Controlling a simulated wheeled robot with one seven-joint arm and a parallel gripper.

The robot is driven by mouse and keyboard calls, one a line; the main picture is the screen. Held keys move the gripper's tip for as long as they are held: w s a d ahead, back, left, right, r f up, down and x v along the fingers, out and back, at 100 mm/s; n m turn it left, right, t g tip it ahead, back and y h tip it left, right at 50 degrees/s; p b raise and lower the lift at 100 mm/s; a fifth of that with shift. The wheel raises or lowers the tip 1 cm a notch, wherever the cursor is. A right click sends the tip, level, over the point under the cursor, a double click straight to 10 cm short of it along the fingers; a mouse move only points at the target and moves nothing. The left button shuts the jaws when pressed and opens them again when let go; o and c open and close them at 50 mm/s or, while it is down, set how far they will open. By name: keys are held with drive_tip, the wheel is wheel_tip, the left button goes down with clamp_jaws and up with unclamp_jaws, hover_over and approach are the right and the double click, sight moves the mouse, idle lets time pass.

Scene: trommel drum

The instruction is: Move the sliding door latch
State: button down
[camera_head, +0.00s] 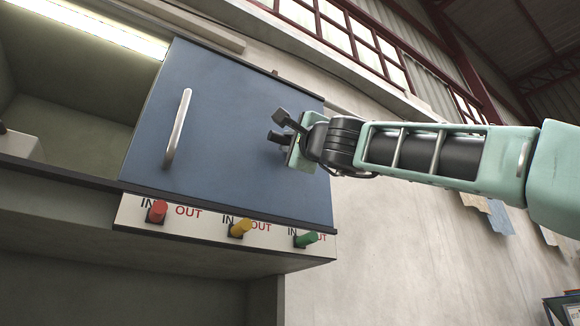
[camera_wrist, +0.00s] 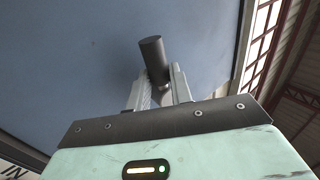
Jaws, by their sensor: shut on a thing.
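The blue sliding door (camera_head: 225,125) covers the right part of the cabinet front, with a curved silver handle (camera_head: 178,128) near its left edge. My gripper (camera_head: 281,127) is at the right part of the door. In the wrist view, my gripper (camera_wrist: 160,88) is shut on a dark cylindrical latch knob (camera_wrist: 152,52), whose round end sticks out beyond the fingers against the blue door. The base of the latch is hidden by the fingers and the gripper body. In the head view I cannot clearly tell the latch from the fingers.
Below the door is a white strip with red (camera_head: 158,212), yellow (camera_head: 240,228) and green (camera_head: 306,240) knobs, labelled IN and OUT. The cabinet is open left of the door, under a bright lamp (camera_head: 95,27). A pale wall (camera_head: 400,255) lies to the right.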

drive_tip(key=shift+d+r, duration=0.1)
drive_tip(key=c, duration=1.3)
unclamp_jaws()
drive_tip(key=shift+o, duration=0.2)
drive_tip(key=shift+s+d+f+b, duration=0.1)
drive_tip(key=shift+s+f+b, duration=0.15)
drive_tip(key=shift+f+b, duration=0.2)
drive_tip(key=b+v, duration=1.1)
drive_tip(key=v, duration=0.5)
drive_tip(key=shift+s+d, duration=0.15)
drive_tip(key=shift+s, duration=0.15)
